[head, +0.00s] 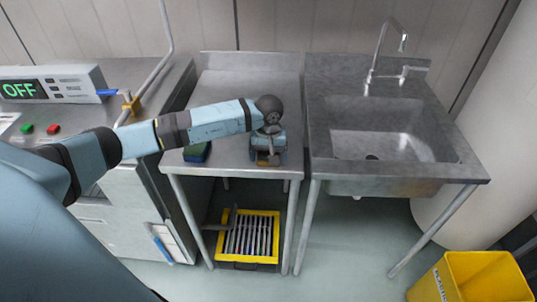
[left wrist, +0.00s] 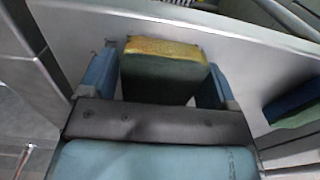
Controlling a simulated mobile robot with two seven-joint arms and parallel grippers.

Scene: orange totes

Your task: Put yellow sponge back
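A sponge with a yellow top face and dark green sides (left wrist: 165,72) is between the two blue fingers of my left gripper (left wrist: 160,72) in the left wrist view. Thin slivers show beside the sponge near the finger bases, so I cannot tell whether the fingers press on it. In the head view my left gripper (head: 268,150) points down over the right part of the middle steel table (head: 225,90), with a bit of yellow (head: 268,159) at its tips. My right gripper is not in view.
A blue and green sponge (head: 196,152) lies on the table's front left; it also shows in the left wrist view (left wrist: 295,108). A steel sink (head: 375,130) stands at right. A yellow crate (head: 273,240) is below the table; a yellow bin (head: 470,280) is at lower right.

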